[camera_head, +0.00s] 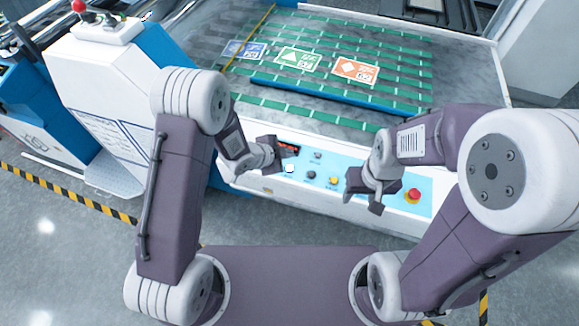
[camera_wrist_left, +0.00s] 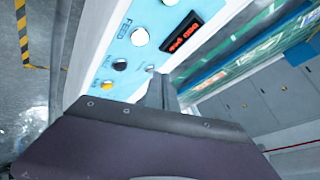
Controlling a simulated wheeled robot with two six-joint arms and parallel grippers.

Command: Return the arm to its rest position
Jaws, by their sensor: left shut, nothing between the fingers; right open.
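My left gripper (camera_head: 279,158) is in front of the control panel (camera_head: 305,170), close to its red display (camera_head: 288,149). It is shut and holds nothing. The wrist view shows the shut fingers (camera_wrist_left: 160,92) at the light blue panel (camera_wrist_left: 135,48), with the red-lit display (camera_wrist_left: 186,36) and several buttons beyond them. I cannot tell whether the fingers touch the panel. My right gripper (camera_head: 376,199) is open and empty, in front of the panel's right part, left of the red emergency button (camera_head: 413,195). Both arms are bent forward.
The machine bed (camera_head: 330,60) with green belts lies behind the panel. It carries a blue card (camera_head: 243,50), a green card (camera_head: 298,60) and an orange card (camera_head: 355,71). A white machine unit (camera_head: 105,75) stands at left. Yellow-black tape (camera_head: 70,196) marks the floor.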

